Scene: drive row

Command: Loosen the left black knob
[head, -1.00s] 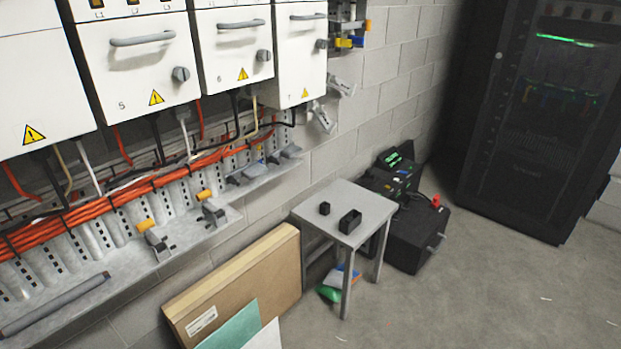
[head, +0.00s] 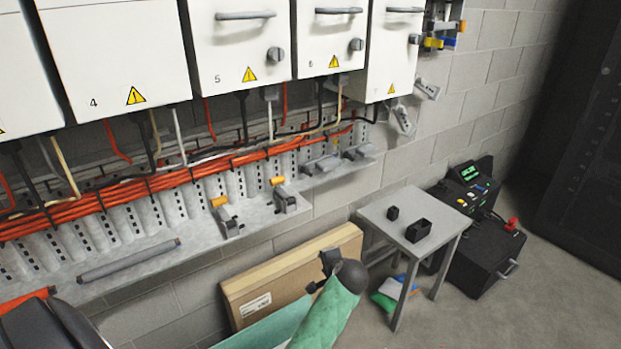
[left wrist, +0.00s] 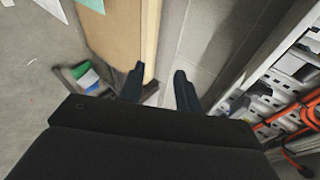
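Dark round knobs sit on the white drive fronts: one on unit 5 (head: 275,55), one on unit 6 (head: 356,44) and one on the front to its right (head: 414,39). I cannot tell which one is the left black knob. Two clamps with orange ends, the left one (head: 229,218) and the right one (head: 284,196), are on the metal tray. My left gripper (left wrist: 158,82) is open and empty in the left wrist view, its dark fingers apart. It is well below the drive fronts and touches no knob. My right gripper is not in view.
A cardboard box (head: 290,265) leans below the tray (head: 150,285). A grey stool (head: 440,208) bears two small black boxes. Black equipment (head: 485,255) stands behind it. Orange cables (head: 110,197) run along the wall. The floor at the right is clear.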

